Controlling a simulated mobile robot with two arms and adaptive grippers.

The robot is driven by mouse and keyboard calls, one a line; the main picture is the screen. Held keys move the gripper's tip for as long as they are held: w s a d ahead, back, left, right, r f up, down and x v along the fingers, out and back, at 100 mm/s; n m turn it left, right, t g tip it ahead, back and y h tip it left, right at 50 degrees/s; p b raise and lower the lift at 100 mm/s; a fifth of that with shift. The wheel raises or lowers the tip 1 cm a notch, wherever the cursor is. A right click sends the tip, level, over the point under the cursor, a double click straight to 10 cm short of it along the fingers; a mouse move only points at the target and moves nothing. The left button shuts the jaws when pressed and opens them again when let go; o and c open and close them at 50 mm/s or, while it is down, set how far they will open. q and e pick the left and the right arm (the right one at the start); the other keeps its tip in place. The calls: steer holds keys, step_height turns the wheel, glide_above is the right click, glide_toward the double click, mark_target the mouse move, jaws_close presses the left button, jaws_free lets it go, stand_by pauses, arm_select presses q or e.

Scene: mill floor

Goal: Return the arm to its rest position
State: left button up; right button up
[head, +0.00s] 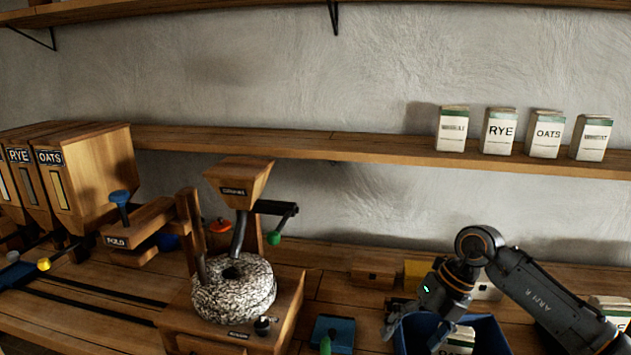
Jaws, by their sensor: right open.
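My right arm (545,300) comes in from the lower right and bends down at its wrist. My right gripper (414,332) is open, low in the picture, at the left part of a dark blue bin (490,335). I cannot tell whether its fingers are above the bin or inside it. A white packet (461,338) shows in the bin, beside the gripper; I see nothing held between the fingers. My left gripper is out of view.
A stone mill (234,288) with a wooden hopper (240,181) and a crank (276,217) stands left of the gripper. Wooden grain bins (85,175) stand at far left. Several packets (545,134) line the shelf above. Small boxes (373,271) sit behind the gripper.

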steer(key=s+a+r+y, duration=0.15)
steer(key=a+y, duration=0.45)
steer(key=a, duration=0.7)
steer(key=s+a+r+m+t+y, duration=0.2)
steer(key=a+r+t+y, duration=0.2)
steer(key=a+r+y, duration=0.35)
steer(key=w+d+m+t+h, duration=0.4)
steer(key=d+m+t+h, duration=0.7)
steer(key=m+t, duration=0.75)
steer(key=s+d+f+m+g+h, duration=0.2)
steer(key=d+f+m+g+h, duration=0.15)
steer(key=f+m, duration=0.25)
steer(key=s+d+f+m+g+h, duration=0.3)
steer(key=d+f+m+h, duration=0.15)
steer(key=f, duration=0.25)
steer(key=s+d+f+m+g, duration=0.1)
steer(key=s+f+m+g, duration=0.1)
steer(key=s+f+g, duration=0.75)
steer(key=s+d+f+m+g, duration=0.25)
steer(key=s+f, duration=0.25)
steer(key=s, duration=0.9)
step_height(320, 180, down, 26)
steer(key=s+a+n+g, duration=0.1)
steer(key=s+g, duration=0.1)
steer(key=s+d+f, duration=0.3)
steer(key=s+f, duration=1.3)
steer(key=shift+s+f+g, duration=0.2)
steer(key=shift+f+g, duration=0.05)
steer(key=shift+g, duration=0.15)
